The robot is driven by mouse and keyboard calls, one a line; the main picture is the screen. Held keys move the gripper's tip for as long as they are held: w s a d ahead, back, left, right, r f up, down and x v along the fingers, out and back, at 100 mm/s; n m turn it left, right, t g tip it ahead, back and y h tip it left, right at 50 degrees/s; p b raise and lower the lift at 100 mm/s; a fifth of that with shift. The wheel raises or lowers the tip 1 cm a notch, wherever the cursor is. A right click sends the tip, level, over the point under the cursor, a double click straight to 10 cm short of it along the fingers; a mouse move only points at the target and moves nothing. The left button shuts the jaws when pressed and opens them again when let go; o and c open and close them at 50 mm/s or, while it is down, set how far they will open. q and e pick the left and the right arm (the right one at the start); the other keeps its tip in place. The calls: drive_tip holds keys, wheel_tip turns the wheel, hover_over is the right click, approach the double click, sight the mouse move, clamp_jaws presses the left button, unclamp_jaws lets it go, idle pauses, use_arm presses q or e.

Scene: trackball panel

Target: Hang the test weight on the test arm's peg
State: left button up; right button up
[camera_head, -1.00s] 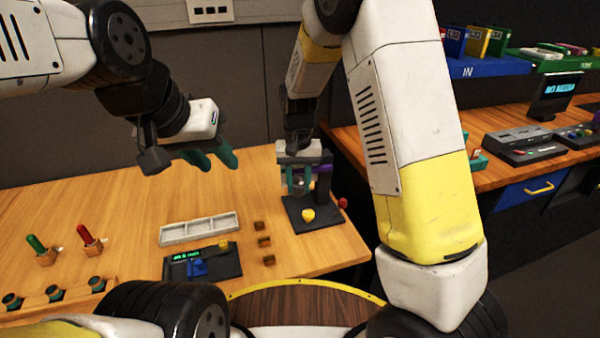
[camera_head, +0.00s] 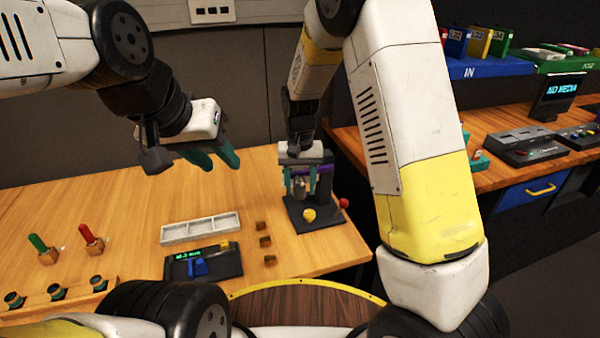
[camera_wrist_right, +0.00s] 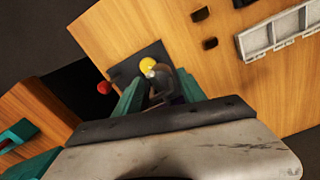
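The test arm (camera_head: 325,183) is a dark post with a purple bar on a black base plate at the table's right end. A small grey metallic test weight (camera_head: 299,188) is below the purple bar, and it shows partly in the right wrist view (camera_wrist_right: 161,82). I cannot tell whether it bears on the peg, which is hidden. My right gripper (camera_head: 300,182) is at the bar, its green fingers apart on either side of the weight, seemingly without gripping it. My left gripper (camera_head: 222,158) is open and empty above the table, well left of the test arm.
A grey compartment tray (camera_head: 201,229), a black box with a green display (camera_head: 203,262) and small brown blocks (camera_head: 264,241) lie to the left. Free tabletop is behind the tray.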

drive_tip(key=shift+w+a+r, duration=0.1)
drive_tip(key=shift+w+a, duration=0.1)
drive_tip(key=shift+a, duration=0.05)
wheel_tip(320, 180, up, 7)
drive_tip(key=shift+s+d+r, duration=0.1)
drive_tip(key=shift+r, duration=0.05)
drive_tip(key=s+d+r+t+y, duration=0.1)
drive_tip(key=s+d+r+t, duration=0.2)
drive_tip(key=s+d+r, duration=0.4)
drive_tip(key=s+d+r+t+y, duration=0.1)
drive_tip(key=s+d+r+t, duration=0.2)
drive_tip(key=s+d+r, duration=0.4)
drive_tip(key=s, duration=0.7)
drive_tip(key=shift+s+d+r, duration=0.2)
drive_tip(key=shift+d+r, duration=0.05)
drive_tip(key=shift+d, duration=0.1)
drive_tip(key=shift+c, duration=0.3)
idle(0.6)
